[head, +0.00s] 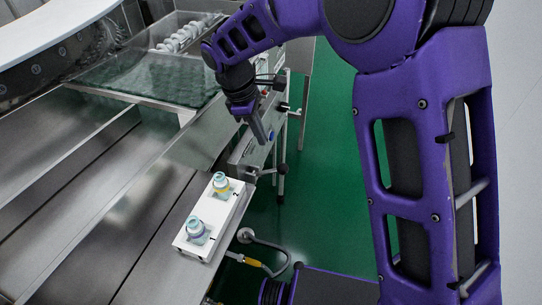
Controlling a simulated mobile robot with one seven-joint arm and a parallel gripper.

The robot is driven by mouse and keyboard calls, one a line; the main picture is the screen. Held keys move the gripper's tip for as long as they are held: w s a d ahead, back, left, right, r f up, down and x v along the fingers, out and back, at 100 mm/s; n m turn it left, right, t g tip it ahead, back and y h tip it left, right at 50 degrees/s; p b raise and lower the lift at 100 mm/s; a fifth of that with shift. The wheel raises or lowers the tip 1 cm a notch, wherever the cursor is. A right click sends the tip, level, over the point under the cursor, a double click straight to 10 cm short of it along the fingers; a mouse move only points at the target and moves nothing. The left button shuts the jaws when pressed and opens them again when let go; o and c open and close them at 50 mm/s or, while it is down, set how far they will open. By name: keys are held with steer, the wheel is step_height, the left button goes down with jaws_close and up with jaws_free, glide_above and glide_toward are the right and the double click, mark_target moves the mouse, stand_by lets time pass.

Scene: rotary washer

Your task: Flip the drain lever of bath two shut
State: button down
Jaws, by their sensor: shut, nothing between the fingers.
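My gripper (262,137) is shut and empty, pointing down beside the outer side of the steel washer. A drain lever (283,169) with a dark round end sticks out low on the side panel, below and right of my fingertips and apart from them. A second lever (285,107) with a dark end sticks out farther back, right of my gripper. I cannot read any bath label, so I cannot tell from marks which lever belongs to bath two. The wrist hides part of the panel behind it.
A white box (211,212) with two capped fittings sits on the washer's near edge. The water-filled bath (150,78) and rack of bottles (187,38) lie at the back left. Green floor (318,160) is open to the right.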

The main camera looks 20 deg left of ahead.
steer(key=shift+f, duration=0.15)
glide_toward(276, 169)
steer(key=x, duration=0.5)
steer(key=shift+a+f+b, duration=0.1)
steer(key=shift+f+b, duration=0.05)
steer(key=shift+b, duration=0.25)
